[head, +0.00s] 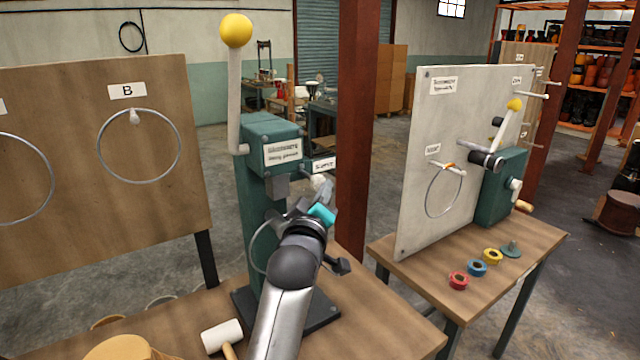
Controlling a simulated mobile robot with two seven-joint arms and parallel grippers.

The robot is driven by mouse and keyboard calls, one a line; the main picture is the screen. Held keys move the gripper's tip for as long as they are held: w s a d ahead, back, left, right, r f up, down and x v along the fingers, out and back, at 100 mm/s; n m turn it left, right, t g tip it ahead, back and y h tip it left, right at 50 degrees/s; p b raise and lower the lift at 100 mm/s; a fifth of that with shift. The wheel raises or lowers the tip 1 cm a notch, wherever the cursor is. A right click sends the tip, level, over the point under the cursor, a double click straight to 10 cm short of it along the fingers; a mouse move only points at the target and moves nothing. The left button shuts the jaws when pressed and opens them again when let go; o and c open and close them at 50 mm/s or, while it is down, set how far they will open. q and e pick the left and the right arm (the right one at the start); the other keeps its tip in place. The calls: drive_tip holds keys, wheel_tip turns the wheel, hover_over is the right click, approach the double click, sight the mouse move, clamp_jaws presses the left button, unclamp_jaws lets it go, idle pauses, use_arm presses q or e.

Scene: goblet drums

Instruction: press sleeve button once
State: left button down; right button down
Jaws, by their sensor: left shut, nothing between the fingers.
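A green press machine (255,200) stands on the near table, with a tall lever ending in a yellow ball (236,30). A small white label (323,165), which seems to read "SLEEVE", sticks out on its right side. A pale rounded knob (319,182) shows just below that label; I cannot tell if it is the sleeve button. My left gripper (319,212) is shut and empty, just below the knob and in front of the machine's column. It hides part of the machine, and contact cannot be told. My right gripper is not in view.
A metal ring (262,250) is partly hidden behind my left gripper. A mallet (222,336) lies on the near table. A board with rings (140,182) stands left. Another table (440,262) at right holds a pale panel (425,150), a green box and small coloured rings.

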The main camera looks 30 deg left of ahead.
use_arm(q)
drive_tip(key=shift+w+a, duration=0.35)
drive_tip(key=shift+a, duration=0.55)
idle(0.9)
drive_tip(key=shift+d, duration=0.1)
drive_tip(key=shift+s+d+p, duration=0.3)
drive_tip(key=shift+d, duration=0.3)
drive_tip(key=shift+s+d+p, duration=0.25)
drive_tip(key=shift+d, duration=0.3)
